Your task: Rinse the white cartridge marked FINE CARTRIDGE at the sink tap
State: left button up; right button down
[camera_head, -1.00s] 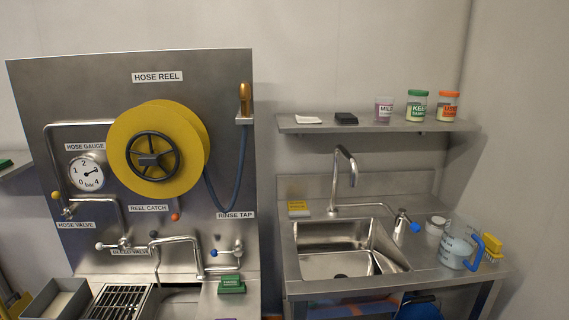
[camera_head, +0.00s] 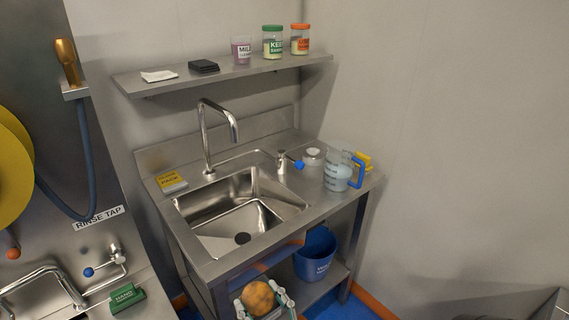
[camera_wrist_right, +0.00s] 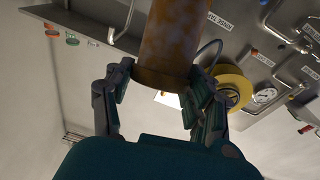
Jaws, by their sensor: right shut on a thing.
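My right gripper (camera_head: 263,303) is in front of the sink cabinet, low in the head view. It is shut on a rust-brown, stained cylinder (camera_head: 257,297), seen end-on there. In the right wrist view the cylinder (camera_wrist_right: 172,40) stands out between the fingers; no marking can be read on it, and no white shows. The steel sink (camera_head: 238,238) lies beyond the gripper. Its tall curved tap (camera_head: 205,135) arches over the basin, with a blue-ended handle (camera_head: 298,164) to its right. No water is visible at the spout. My left gripper is out of view.
A measuring jug (camera_head: 337,172) and a lidded jar (camera_head: 312,158) stand on the counter right of the basin. A yellow-topped block (camera_head: 171,182) sits at its left. A shelf (camera_head: 225,75) with jars hangs above. A blue bucket (camera_head: 315,255) stands below the counter.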

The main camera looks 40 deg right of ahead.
aim_at(300, 165)
jog(key=z, duration=1.8)
